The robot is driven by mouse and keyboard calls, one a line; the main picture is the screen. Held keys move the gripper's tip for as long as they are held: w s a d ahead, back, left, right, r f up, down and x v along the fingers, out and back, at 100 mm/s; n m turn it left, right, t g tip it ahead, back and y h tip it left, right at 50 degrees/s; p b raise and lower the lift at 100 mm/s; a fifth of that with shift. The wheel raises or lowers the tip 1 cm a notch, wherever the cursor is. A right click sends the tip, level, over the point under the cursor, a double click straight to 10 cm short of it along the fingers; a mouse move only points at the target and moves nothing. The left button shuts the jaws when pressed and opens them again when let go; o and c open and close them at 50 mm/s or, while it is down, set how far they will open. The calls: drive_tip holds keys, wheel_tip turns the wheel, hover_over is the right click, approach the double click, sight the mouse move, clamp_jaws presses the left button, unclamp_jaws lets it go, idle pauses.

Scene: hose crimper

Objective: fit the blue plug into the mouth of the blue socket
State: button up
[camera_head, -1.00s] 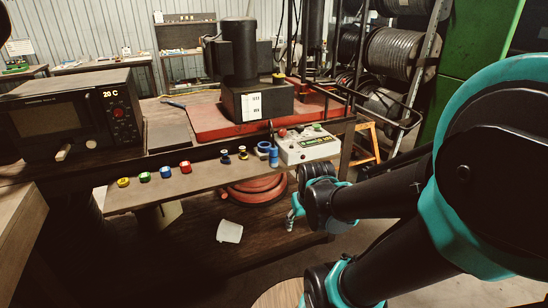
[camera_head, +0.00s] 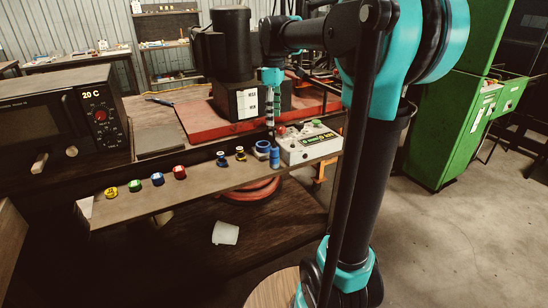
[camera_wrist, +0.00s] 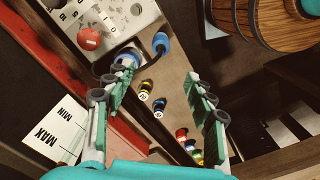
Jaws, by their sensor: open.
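A blue upright cylinder (camera_head: 275,157), which looks like the blue plug, stands at the front edge of the bench ledge. A blue ring-shaped piece (camera_head: 262,147), which looks like the blue socket, sits just left of it. In the wrist view the cylinder (camera_wrist: 161,42) and the ring piece (camera_wrist: 126,58) lie beyond my fingertips, with a dark cord-like line near them. My gripper (camera_head: 270,124) points down above this area, open and empty. In the wrist view its fingers (camera_wrist: 160,92) are wide apart and touch neither piece. The socket's mouth is not clear.
A control box (camera_head: 308,146) with a red knob stands right of the blue pieces. Two small dark-based pieces (camera_head: 240,153) and several coloured caps (camera_head: 157,179) line the ledge leftward. A red machine base (camera_head: 195,122) lies behind. Open floor is at right.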

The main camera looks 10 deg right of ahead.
sight(274, 146)
wheel_tip(274, 146, down, 15)
drive_tip(key=shift+s+d+r, duration=0.1)
drive_tip(key=shift+d, duration=0.05)
idle(0.4)
clamp_jaws()
idle(0.3)
